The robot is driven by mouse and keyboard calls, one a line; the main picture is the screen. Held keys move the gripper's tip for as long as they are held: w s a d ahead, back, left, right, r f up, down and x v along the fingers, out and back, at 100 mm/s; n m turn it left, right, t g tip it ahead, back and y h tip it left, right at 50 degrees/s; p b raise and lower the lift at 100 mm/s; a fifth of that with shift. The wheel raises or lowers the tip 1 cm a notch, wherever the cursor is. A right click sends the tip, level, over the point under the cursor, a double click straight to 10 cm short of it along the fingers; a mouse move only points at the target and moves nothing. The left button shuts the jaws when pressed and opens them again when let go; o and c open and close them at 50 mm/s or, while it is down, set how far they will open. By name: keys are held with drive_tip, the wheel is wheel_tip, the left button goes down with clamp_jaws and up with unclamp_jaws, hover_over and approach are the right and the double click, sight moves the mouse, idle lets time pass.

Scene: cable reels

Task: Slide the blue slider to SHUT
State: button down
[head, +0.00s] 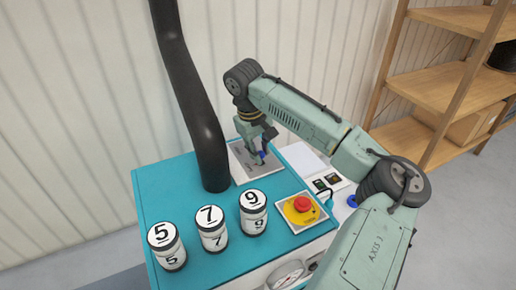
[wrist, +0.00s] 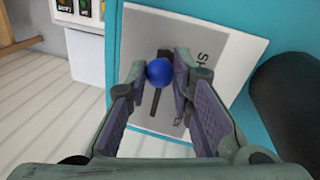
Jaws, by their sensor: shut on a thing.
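The blue slider (wrist: 159,72) is a round blue knob on a dark slot in a pale grey plate (wrist: 140,30). In the wrist view it sits near the slot's upper end, the end nearer the partly hidden letters "SH". My gripper (wrist: 160,80) has its fingers on both sides of the knob and is shut on it. In the head view my gripper (head: 261,160) is down at the plate at the back of the teal cabinet, and the blue knob (head: 263,154) shows only slightly between the fingers.
A thick black pipe (head: 195,110) rises just left of the plate. Several numbered cans, such as the 9 can (head: 253,215), stand at the front of the teal cabinet top (head: 160,190). A red emergency button (head: 302,204) is at right. Wooden shelves (head: 450,85) stand behind.

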drive_tip(key=shift+s+f, duration=0.1)
drive_tip(key=shift+s, duration=0.15)
drive_tip(key=c, duration=1.4)
unclamp_jaws()
drive_tip(key=shift+w+r, duration=0.1)
drive_tip(key=shift+r, duration=0.1)
wheel_tip(320, 180, up, 12)
drive_tip(key=s+a, duration=0.1)
drive_tip(key=a, duration=0.1)
drive_tip(key=shift+s+f, duration=0.15)
drive_tip(key=shift+f, duration=0.05)
drive_tip(key=shift+d, duration=0.1)
